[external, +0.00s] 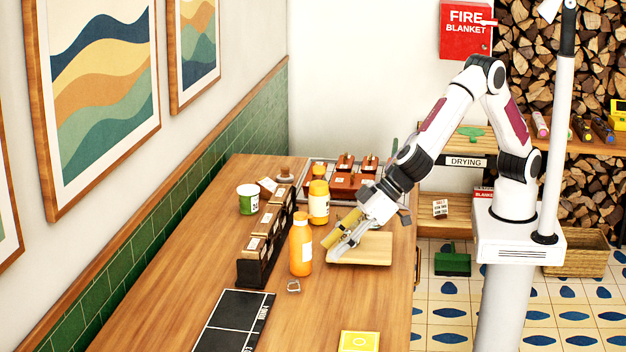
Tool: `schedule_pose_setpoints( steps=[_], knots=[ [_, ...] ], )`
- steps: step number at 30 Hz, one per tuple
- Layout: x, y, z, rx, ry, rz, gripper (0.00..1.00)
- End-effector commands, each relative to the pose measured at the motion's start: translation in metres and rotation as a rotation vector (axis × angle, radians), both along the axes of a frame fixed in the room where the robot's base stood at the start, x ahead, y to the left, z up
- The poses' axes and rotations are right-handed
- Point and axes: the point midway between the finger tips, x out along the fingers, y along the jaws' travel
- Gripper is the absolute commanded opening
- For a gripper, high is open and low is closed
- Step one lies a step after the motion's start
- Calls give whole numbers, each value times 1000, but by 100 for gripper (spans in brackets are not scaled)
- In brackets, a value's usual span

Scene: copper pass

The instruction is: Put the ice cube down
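My gripper (338,243) reaches down and left over a pale wooden board (375,249) on the counter. A yellow, roughly cylindrical shape (343,229) shows at its fingers; I cannot tell if it is held or stands behind them. The finger gap is too small to make out. No ice cube can be clearly identified at the gripper. A small clear or silvery piece (293,286), perhaps an ice cube, lies on the counter in front of the orange bottle (301,246), apart from my gripper.
A dark rack (262,250) with several compartments stands left of the bottles. A tray (322,172) with reddish-brown blocks lies at the back. A black panel (232,322) and yellow card (359,343) lie in front.

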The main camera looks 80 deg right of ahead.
Motion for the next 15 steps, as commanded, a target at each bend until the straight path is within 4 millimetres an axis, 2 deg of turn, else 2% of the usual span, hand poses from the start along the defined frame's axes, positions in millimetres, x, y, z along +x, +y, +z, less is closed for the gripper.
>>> schedule_pose_setpoints(
  steps=[5, 8, 11, 15],
  knots=[
    [4, -11, 7, -4, -2, -14, 37],
    [9, -28, 17, -10, -3, -33, 37],
    [15, -54, 31, -20, -3, -62, 37],
    [22, -102, 54, -42, 0, -112, 37]
  ],
)
